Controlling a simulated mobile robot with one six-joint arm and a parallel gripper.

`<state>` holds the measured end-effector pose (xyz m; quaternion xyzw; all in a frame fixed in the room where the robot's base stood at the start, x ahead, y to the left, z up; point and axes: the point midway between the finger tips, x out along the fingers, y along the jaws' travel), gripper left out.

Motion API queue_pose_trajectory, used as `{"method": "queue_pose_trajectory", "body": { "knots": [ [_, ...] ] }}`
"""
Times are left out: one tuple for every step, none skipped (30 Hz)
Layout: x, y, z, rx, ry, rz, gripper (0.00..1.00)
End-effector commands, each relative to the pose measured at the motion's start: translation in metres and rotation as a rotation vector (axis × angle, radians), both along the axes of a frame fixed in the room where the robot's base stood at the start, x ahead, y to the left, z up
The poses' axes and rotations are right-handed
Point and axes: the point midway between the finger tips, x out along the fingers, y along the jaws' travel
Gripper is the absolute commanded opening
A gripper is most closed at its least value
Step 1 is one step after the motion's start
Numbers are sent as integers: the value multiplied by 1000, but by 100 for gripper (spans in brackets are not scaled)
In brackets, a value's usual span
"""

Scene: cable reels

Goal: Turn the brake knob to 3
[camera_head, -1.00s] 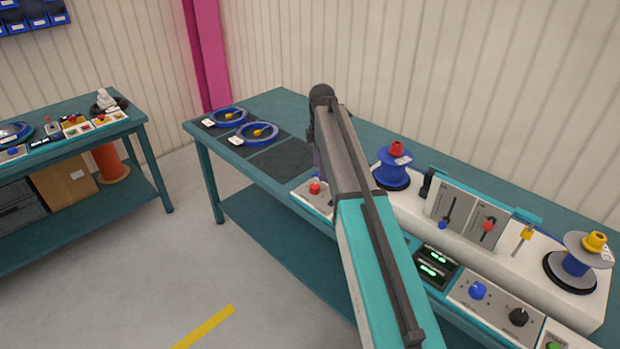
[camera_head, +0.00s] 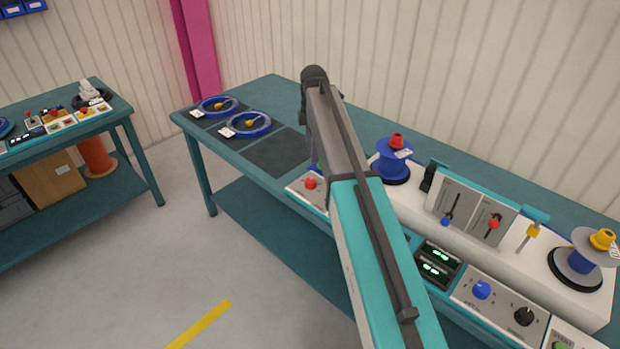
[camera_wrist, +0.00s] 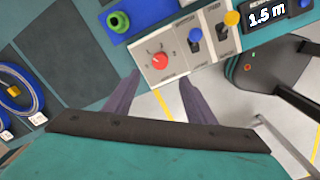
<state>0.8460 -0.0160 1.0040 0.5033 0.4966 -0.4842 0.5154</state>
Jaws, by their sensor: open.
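A red knob (camera_wrist: 159,60) sits on a pale dial panel (camera_wrist: 148,47) with marks around it in the wrist view. Its lettering is too small to read, and I cannot tell its setting. The red knob (camera_head: 311,183) also shows in the head view, beside my arm. My gripper (camera_wrist: 159,80) is open and empty, its two dark fingers apart on the near side of the red knob. In the head view the fingers are mostly hidden behind my arm. A blue knob (camera_head: 481,289) and a black knob (camera_head: 525,316) sit on another panel at the right.
A blue switch (camera_wrist: 195,35) and a yellow switch (camera_wrist: 232,18) stand right of the red knob, near a display (camera_wrist: 267,17) reading 1.5 m. A green ring-shaped part (camera_wrist: 118,21) is at the left. Reels (camera_head: 394,160) and slider levers (camera_head: 493,224) stand along the bench.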

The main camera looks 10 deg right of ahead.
Motion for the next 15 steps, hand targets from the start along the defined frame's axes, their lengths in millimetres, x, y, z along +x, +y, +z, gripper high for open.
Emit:
{"method": "queue_pose_trajectory", "body": {
  "knots": [
    [0, 0, -2, 0, 1, 0, 50],
    [0, 0, -4, 0, 1, 0, 50],
    [0, 1, -7, 0, 2, 1, 50],
    [0, 1, -9, 0, 3, 1, 50],
    [0, 1, -11, 0, 3, 1, 50],
    [0, 1, -14, 0, 2, 1, 50],
    [0, 1, -17, 0, 1, 1, 50],
    [0, 1, -20, 0, 1, 1, 50],
    [0, 1, -25, 0, 2, 1, 50],
    [0, 1, -28, 0, 3, 1, 50],
    [0, 1, -31, 0, 3, 1, 50],
    [1, 1, -36, 0, 2, 1, 50],
    [1, 1, -39, 0, 1, 1, 50],
    [1, 1, -42, 0, 2, 1, 50],
    [1, 2, -47, 0, 3, 2, 50]
  ]
}}
